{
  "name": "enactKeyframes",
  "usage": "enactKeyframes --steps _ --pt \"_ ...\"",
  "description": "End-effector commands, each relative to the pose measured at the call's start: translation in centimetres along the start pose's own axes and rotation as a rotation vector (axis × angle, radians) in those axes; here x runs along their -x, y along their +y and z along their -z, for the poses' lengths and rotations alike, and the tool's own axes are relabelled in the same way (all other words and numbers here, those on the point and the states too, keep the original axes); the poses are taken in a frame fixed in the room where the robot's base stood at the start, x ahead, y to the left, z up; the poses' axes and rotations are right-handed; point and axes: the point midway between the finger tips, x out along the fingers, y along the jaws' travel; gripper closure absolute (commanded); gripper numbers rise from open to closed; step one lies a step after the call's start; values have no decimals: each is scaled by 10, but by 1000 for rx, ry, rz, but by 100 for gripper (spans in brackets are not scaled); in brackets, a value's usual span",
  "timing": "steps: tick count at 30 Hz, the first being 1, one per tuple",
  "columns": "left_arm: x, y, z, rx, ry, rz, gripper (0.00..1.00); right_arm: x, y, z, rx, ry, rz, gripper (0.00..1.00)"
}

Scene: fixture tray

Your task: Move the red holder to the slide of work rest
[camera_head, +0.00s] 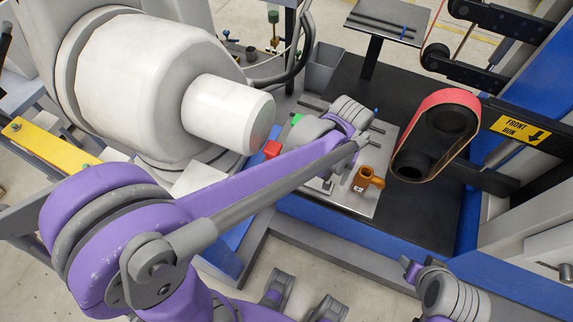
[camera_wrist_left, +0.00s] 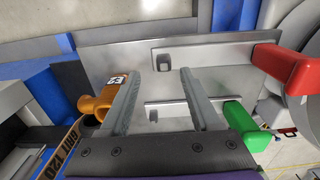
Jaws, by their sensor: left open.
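The red holder (camera_head: 272,149) shows as a red block at the left edge of a metal tray in the head view. In the left wrist view the red holder (camera_wrist_left: 287,66) is at the right, clear of my fingers. My left gripper (camera_wrist_left: 158,74) is open and empty above the tray (camera_wrist_left: 220,65), between the red holder and an orange holder (camera_wrist_left: 97,101). In the head view my left wrist hides part of the tray. A plate on a post (camera_head: 410,22) with dark bars and a blue knob stands at the back; I cannot tell whether it is the work rest.
A green holder (camera_head: 297,119) lies near the red one. The orange holder also shows at the tray's right in the head view (camera_head: 364,181). A belt machine (camera_head: 437,127) stands close on the right. A large white cylinder (camera_head: 225,113) crowds the tray's left.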

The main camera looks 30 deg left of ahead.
Motion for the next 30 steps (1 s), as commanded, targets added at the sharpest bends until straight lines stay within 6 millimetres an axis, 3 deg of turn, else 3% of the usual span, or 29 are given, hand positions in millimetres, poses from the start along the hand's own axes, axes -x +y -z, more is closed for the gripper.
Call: enactKeyframes --steps 10,20,30 --pt "-46 -6 2 0 0 0 36 -4 0 -3 0 -2 0 50" --pt "-51 -6 2 0 1 0 38 -4 0 -3 0 -2 0 50" --pt "-51 -6 2 0 1 0 99 -4 0 -3 0 -2 0 50"
